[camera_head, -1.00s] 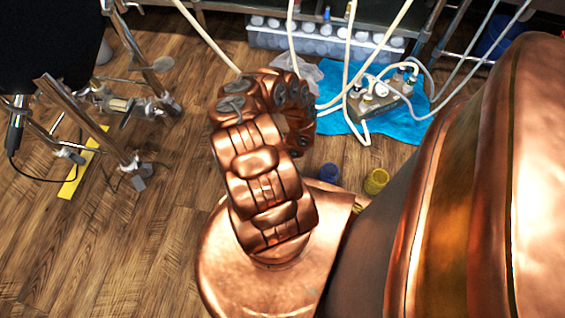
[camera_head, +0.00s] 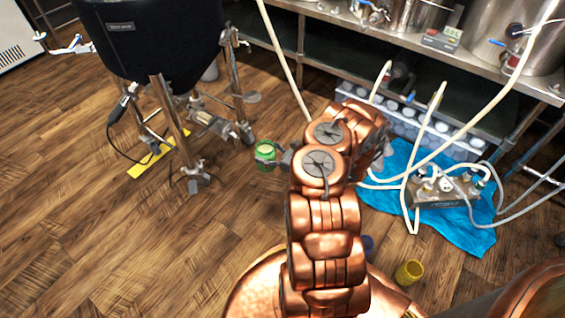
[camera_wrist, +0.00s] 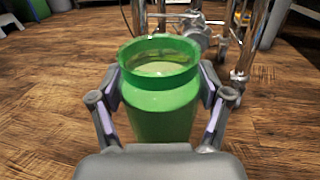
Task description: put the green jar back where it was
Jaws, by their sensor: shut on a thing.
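The green jar (camera_wrist: 160,98) is upright between the two fingers of my gripper (camera_wrist: 163,92) in the wrist view. The fingers press on its sides, just below the rim. Its top is open and its inside looks pale. In the head view the green jar (camera_head: 265,153) shows left of my copper-coloured arm, with my gripper (camera_head: 280,157) reaching it from the right. I cannot tell how high it is above the wooden floor.
A black tank on metal legs (camera_head: 160,110) stands to the left, with a yellow strip (camera_head: 158,155) under it. A blue cloth (camera_head: 470,225) with a pump box (camera_head: 435,195) lies right. A yellow cup (camera_head: 409,272) stands near my base. Open floor (camera_head: 130,240) lies at left.

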